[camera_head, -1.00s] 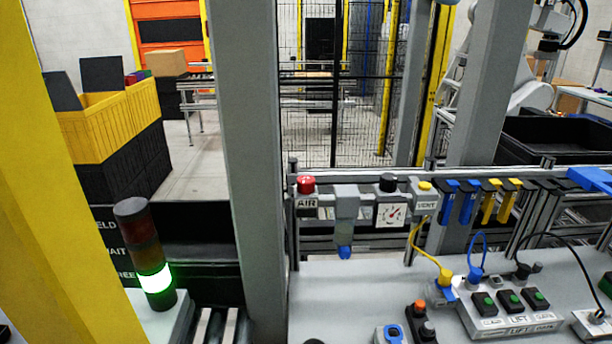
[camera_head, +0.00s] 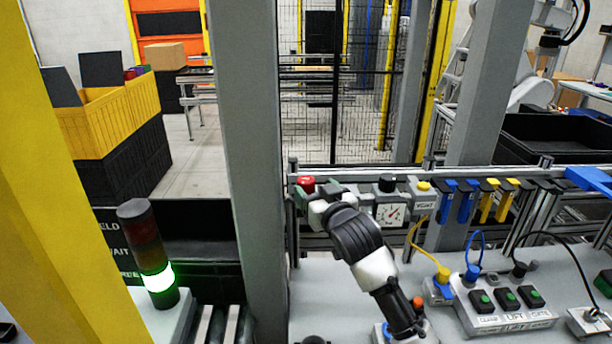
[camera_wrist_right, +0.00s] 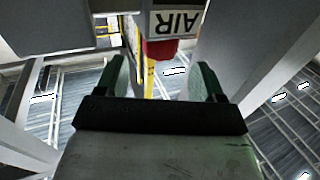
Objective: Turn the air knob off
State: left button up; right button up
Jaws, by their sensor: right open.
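The red air knob (camera_head: 306,183) sits on top of the left end of the grey air unit in the head view. In the right wrist view the red knob (camera_wrist_right: 160,50) shows beside the AIR label (camera_wrist_right: 176,22), between and beyond the two fingertips. My right gripper (camera_head: 316,188) is at the knob in the head view, its arm hiding the AIR label and the bowl below. In the wrist view the right gripper (camera_wrist_right: 157,76) is open, with a green-padded finger on each side and gaps between them and the knob. My left gripper is not in view.
A pressure gauge (camera_head: 389,213) and a yellow vent knob (camera_head: 424,186) are right of my arm. A grey post (camera_head: 252,170) stands close on the left. A button box (camera_head: 500,318) and cables are at lower right. A lit stack light (camera_head: 158,278) stands left.

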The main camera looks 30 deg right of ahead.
aim_at(306, 186)
jog(key=shift+w+d+p, duration=0.25)
jog(key=shift+w+p, duration=0.15)
jog(key=shift+w, duration=1)
jog(key=shift+w+d+p, duration=0.2)
jog(key=shift+w+p, duration=0.15)
jog(key=shift+w, duration=1)
jog(key=shift+c, duration=0.3)
jog(key=c, duration=0.9)
jog(key=shift+f+m+g+h+b, duration=0.1)
jog(key=shift+m+g+h+b, duration=0.25)
jog(key=shift+m+h, duration=0.55)
jog(key=m+g+h+b, duration=0.1)
jog(key=h+b, duration=0.1)
jog(key=h, duration=0.1)
jog(key=shift+m, duration=0.4)
jog(key=shift+m+g+h+b, duration=0.35)
jog(key=shift+m+g+h, duration=0.15)
jog(key=shift+h, duration=0.3)
jog(key=o, duration=1)
jog(key=shift+c, duration=0.2)
